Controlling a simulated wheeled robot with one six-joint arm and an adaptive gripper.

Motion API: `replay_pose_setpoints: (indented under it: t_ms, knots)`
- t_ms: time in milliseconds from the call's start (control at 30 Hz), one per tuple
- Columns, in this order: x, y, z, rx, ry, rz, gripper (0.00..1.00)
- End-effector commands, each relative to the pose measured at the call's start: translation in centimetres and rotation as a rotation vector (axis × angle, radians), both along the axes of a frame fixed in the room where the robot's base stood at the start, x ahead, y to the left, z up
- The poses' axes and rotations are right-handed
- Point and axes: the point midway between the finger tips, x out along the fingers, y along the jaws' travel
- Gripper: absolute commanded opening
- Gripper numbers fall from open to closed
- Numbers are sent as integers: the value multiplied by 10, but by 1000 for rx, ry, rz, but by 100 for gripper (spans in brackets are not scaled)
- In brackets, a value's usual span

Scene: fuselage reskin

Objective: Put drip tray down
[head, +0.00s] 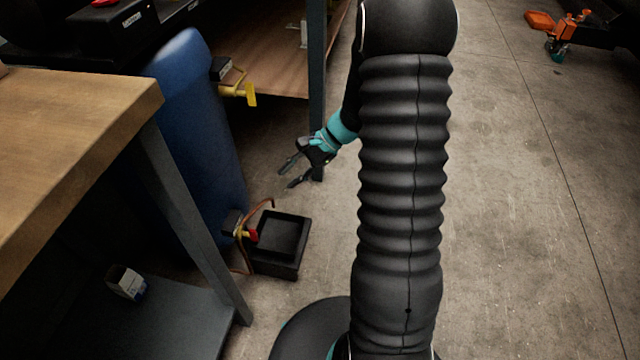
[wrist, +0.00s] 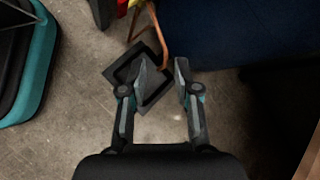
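The drip tray (head: 283,238) is a black, square, shallow-topped box. It sits on the concrete floor at the foot of a blue tank (head: 200,130), beside a valve with a red and yellow handle (head: 248,233). In the wrist view the tray (wrist: 122,70) lies beyond and partly behind the left finger. My gripper (head: 288,176) is open and empty, above the tray and apart from it in the head view. In the wrist view there is a clear gap between the fingertips (wrist: 161,78). A copper pipe (wrist: 158,35) curves down over the tray's edge.
A wooden bench (head: 70,130) with grey metal legs stands at the left, with a small white box (head: 126,283) on its lower shelf. A shelf post (head: 317,90) rises behind my gripper.

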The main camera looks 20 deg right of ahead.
Motion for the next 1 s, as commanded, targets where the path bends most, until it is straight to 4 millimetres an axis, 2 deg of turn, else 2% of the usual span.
replay_pose_setpoints:
  t_ms: [33, 100, 400, 700, 1000]
  knots:
    - [-8, 7, 18, -41, -35, 49, 31]
    - [-19, 14, 37, -96, -76, 116, 31]
    - [-76, 35, 106, -338, -261, 383, 31]
    - [-137, 42, 158, -593, -455, 620, 31]
    - [-194, 36, 195, -859, -657, 819, 31]
